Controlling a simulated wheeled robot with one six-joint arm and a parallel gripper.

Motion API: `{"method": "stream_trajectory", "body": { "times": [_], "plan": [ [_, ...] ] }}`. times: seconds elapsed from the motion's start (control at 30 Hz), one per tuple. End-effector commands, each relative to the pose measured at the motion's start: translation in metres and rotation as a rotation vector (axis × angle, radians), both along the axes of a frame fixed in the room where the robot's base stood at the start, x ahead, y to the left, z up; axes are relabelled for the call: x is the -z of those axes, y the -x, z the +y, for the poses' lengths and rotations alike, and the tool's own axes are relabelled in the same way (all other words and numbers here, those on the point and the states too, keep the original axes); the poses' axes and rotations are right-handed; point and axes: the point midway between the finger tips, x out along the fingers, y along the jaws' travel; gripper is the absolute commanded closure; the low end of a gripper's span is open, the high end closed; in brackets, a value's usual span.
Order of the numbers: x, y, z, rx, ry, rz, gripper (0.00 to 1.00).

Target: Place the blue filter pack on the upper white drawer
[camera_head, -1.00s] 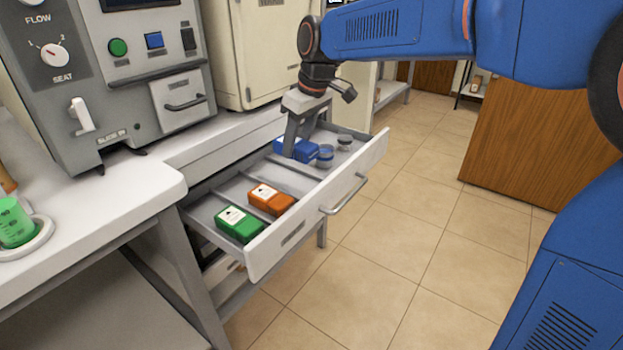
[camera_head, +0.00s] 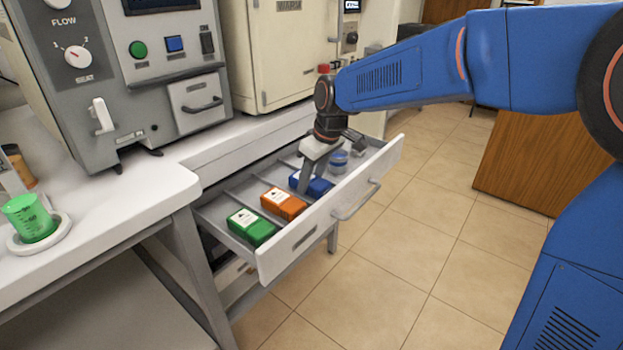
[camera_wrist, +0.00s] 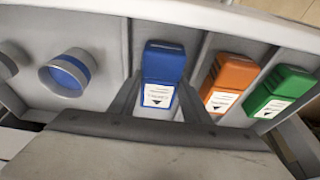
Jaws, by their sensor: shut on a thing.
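The blue filter pack (camera_head: 316,186) lies in the open white drawer (camera_head: 318,236), in the compartment to the right of the orange pack. My gripper (camera_head: 308,185) reaches down into the drawer and is shut on the blue pack. In the wrist view the blue pack (camera_wrist: 161,78) sits between my gripper's two fingers (camera_wrist: 158,98), its white label facing the camera. Whether the pack touches the drawer floor cannot be told.
An orange pack (camera_head: 284,203) and a green pack (camera_head: 251,227) lie in neighbouring compartments. A blue-banded round container (camera_head: 338,161) is on the other side. A grey machine with a small white drawer (camera_head: 198,102) stands on the counter, with a green beaker (camera_head: 29,218) at left.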

Motion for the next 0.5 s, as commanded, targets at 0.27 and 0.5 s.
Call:
{"method": "stream_trajectory", "body": {
  "times": [0.27,0.5],
  "plan": [
    [0.0027,0.0000,0.0000,0.000,0.000,0.000,0.49],
    [0.0026,0.0000,0.0000,0.000,0.001,0.001,0.49]
  ]
}}
